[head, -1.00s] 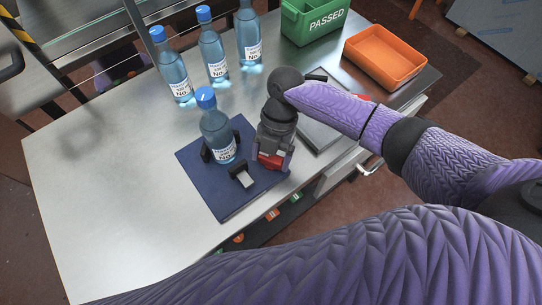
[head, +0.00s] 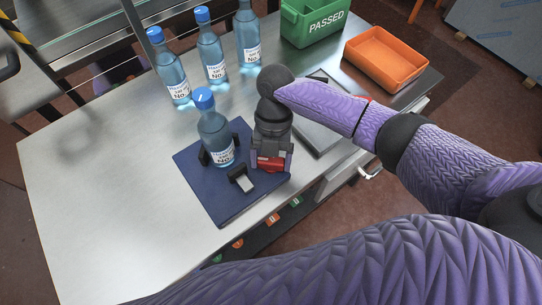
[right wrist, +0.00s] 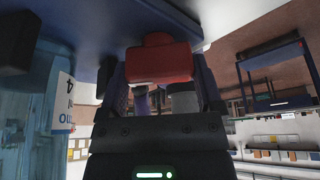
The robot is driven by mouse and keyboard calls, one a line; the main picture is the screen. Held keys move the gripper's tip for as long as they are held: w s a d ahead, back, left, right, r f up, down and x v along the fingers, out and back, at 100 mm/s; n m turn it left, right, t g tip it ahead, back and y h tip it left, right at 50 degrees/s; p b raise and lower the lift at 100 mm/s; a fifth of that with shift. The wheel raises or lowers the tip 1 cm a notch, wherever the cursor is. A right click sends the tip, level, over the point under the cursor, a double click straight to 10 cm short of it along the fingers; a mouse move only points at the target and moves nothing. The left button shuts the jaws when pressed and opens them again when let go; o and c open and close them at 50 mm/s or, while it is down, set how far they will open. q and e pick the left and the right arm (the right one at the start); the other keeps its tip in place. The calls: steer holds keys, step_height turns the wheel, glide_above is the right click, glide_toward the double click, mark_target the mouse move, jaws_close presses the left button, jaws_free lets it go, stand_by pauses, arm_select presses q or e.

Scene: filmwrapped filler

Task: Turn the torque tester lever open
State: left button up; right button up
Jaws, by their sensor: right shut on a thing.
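The torque tester (head: 222,207) is a dark blue slab with small black posts, lying near the front edge of the metal table. A blue-capped bottle (head: 213,135) stands upright on it between the posts. The tester's red lever (head: 269,163) is at the slab's right side, partly hidden by my gripper. My right gripper (head: 271,160) reaches down from above and is shut on the red lever. In the right wrist view, the red lever (right wrist: 158,62) sits between the two fingers, with the bottle (right wrist: 28,110) at left. My left gripper is not in view.
Several similar bottles (head: 211,58) stand at the back of the table (head: 95,180). A green PASSED bin (head: 312,22) and an orange tray (head: 385,58) are at the back right. A grey flat panel (head: 318,138) lies right of my gripper. The table's left part is clear.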

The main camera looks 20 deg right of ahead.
steer(key=o, duration=1)
steer(key=p+v, duration=0.1)
steer(key=v, duration=0.9)
steer(key=shift+s, duration=0.1)
